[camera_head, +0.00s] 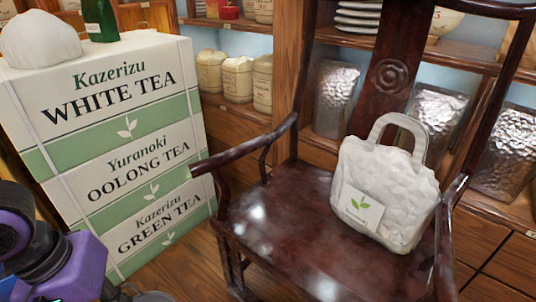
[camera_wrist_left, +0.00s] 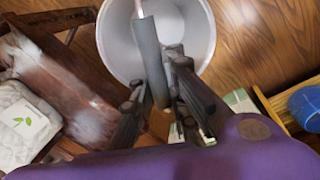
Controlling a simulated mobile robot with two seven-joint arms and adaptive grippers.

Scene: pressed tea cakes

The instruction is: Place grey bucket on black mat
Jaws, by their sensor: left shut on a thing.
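The grey bucket (camera_wrist_left: 206,40) shows at the top of the left wrist view, its open mouth and pale inside facing the camera. Its grey handle grip (camera_wrist_left: 150,60) runs down between the dark fingers of my left gripper (camera_wrist_left: 158,98), which is shut on it. I cannot tell whether the bucket touches the floor. In the head view, a sliver of the bucket's rim (camera_head: 152,297) shows at the bottom edge, beside my purple left arm. The black mat is not in view. My right gripper is not in view.
Stacked tea boxes (camera_head: 105,115) stand at the left. A dark wooden chair (camera_head: 275,215) holds a white bag (camera_head: 385,190); the bag also shows in the left wrist view (camera_wrist_left: 22,125). Shelves with jars (camera_head: 237,78) line the back. Wooden floor (camera_wrist_left: 262,40) is bare right of the bucket.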

